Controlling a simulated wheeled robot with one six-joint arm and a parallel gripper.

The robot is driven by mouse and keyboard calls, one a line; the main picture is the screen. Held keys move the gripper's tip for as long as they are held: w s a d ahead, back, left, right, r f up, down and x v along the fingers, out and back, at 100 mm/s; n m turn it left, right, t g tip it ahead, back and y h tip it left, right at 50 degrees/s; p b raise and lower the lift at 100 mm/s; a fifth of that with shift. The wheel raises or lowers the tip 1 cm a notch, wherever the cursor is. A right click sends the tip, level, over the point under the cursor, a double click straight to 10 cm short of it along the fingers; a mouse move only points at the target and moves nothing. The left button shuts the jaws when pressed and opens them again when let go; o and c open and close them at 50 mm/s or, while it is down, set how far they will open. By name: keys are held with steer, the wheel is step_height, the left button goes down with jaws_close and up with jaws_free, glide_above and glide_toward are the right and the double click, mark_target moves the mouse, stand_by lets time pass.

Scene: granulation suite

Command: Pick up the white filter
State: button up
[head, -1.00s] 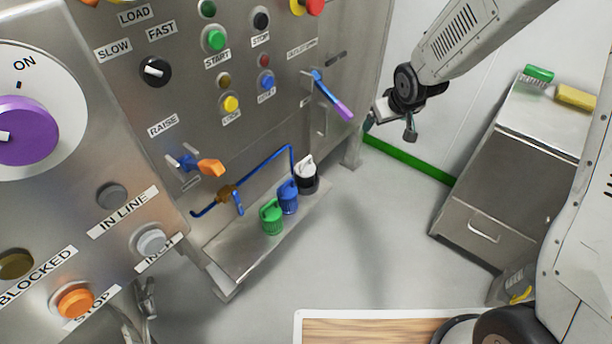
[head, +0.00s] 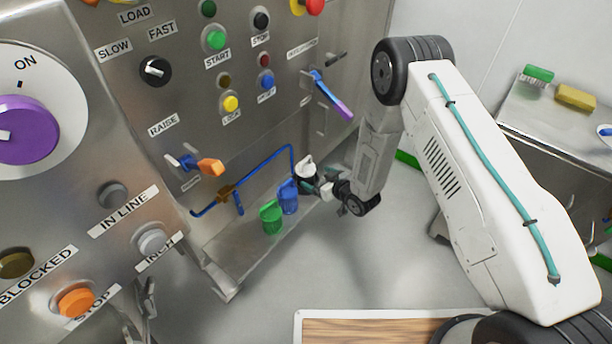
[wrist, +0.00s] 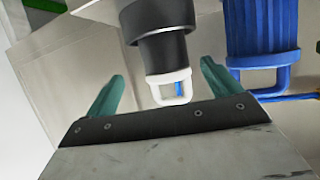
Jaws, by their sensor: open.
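The white filter (head: 305,165) stands at the right end of a row of filters on a low steel shelf (head: 232,262), below the control panel. In the wrist view, the white filter (wrist: 168,88) has a dark band and a white loop handle. My gripper (head: 318,186) is beside it on the right. In the wrist view, my gripper (wrist: 160,85) is open, with one teal finger on each side of the loop handle. I cannot tell whether the fingers touch it.
A blue filter (head: 288,197) stands close beside the white one; it also shows in the wrist view (wrist: 262,35). A green filter (head: 271,217) is farther left. A blue pipe (head: 265,165) runs behind them. The floor in front of the shelf is clear.

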mark_target(305, 173)
steer(key=x, duration=0.7)
steer(key=shift+s+a, duration=0.15)
steer(key=shift+a, duration=0.15)
steer(key=c, duration=1.2)
